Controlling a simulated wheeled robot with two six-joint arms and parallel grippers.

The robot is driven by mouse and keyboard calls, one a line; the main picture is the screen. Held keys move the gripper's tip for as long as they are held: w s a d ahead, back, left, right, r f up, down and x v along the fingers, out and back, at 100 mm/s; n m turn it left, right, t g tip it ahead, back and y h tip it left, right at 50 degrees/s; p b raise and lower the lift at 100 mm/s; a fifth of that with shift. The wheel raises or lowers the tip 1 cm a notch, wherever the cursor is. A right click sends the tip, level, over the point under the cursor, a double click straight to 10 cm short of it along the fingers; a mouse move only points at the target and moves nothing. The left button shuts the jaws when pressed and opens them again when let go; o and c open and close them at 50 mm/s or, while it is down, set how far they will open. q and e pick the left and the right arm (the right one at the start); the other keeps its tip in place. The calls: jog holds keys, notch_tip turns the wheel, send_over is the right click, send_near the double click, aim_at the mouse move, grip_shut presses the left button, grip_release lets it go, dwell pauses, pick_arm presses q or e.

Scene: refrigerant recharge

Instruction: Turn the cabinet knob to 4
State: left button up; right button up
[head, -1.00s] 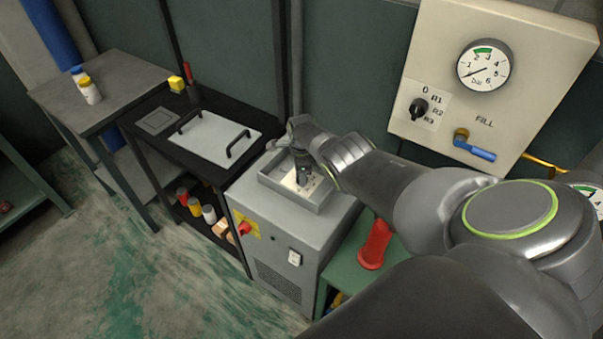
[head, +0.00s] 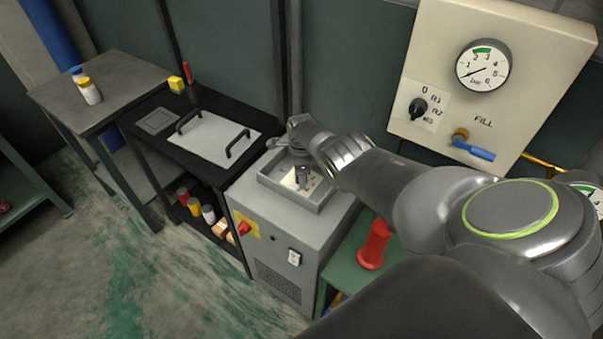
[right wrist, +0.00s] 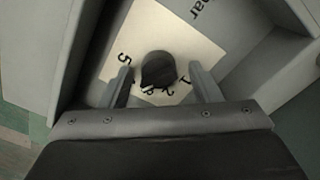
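The grey cabinet (head: 290,232) has a recessed top with a white dial plate (right wrist: 186,52), and a dark round knob (right wrist: 158,70) stands on that plate. A white mark on the knob's edge points toward the near side, among the digits. The 5, 2 and 1 can be read; the digit at the mark is partly covered, so I cannot tell its exact setting. My right gripper (right wrist: 165,84) is open, with one finger on each side of the knob and gaps showing. It reaches down into the recess in the head view (head: 303,182). My left gripper is not in view.
The recess rim (head: 308,206) surrounds the gripper closely. A wall panel (head: 535,60) with a gauge, selector and blue-handled valve is behind my right arm. A red cylinder (head: 375,245) stands right of the cabinet.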

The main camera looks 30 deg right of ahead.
jog(key=shift+r+p, duration=0.65)
notch_tip(320, 180, up, 8)
jog(key=p, duration=0.5)
jog(key=shift+f, duration=0.1)
notch_tip(320, 180, up, 8)
jog(key=p, duration=0.1)
